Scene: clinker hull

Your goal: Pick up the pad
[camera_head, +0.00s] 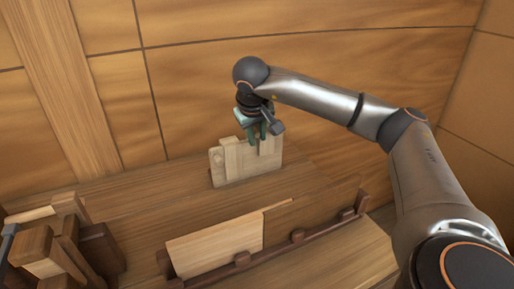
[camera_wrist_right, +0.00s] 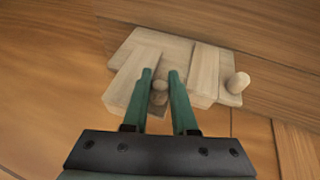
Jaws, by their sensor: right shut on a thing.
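The pad (camera_head: 232,162) appears to be the pale wooden board with two raised strips, upright at the back of the wooden bench in the head view. It also shows in the right wrist view (camera_wrist_right: 150,43), with a round peg at its right end. My right gripper (camera_head: 262,131) is at its upper edge, pointing down. In the right wrist view, my right gripper's green fingers (camera_wrist_right: 160,82) are shut on a small round knob between the pad's strips. I cannot tell whether the pad's lower edge touches the bench.
A dark wooden rack (camera_head: 242,262) in front holds a pale panel (camera_head: 212,247) and a brown panel (camera_head: 315,212). Several wooden blocks (camera_head: 62,245) are stacked at the left. The planked hull wall (camera_head: 190,85) rises close behind the pad. The middle of the bench (camera_head: 150,215) is clear.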

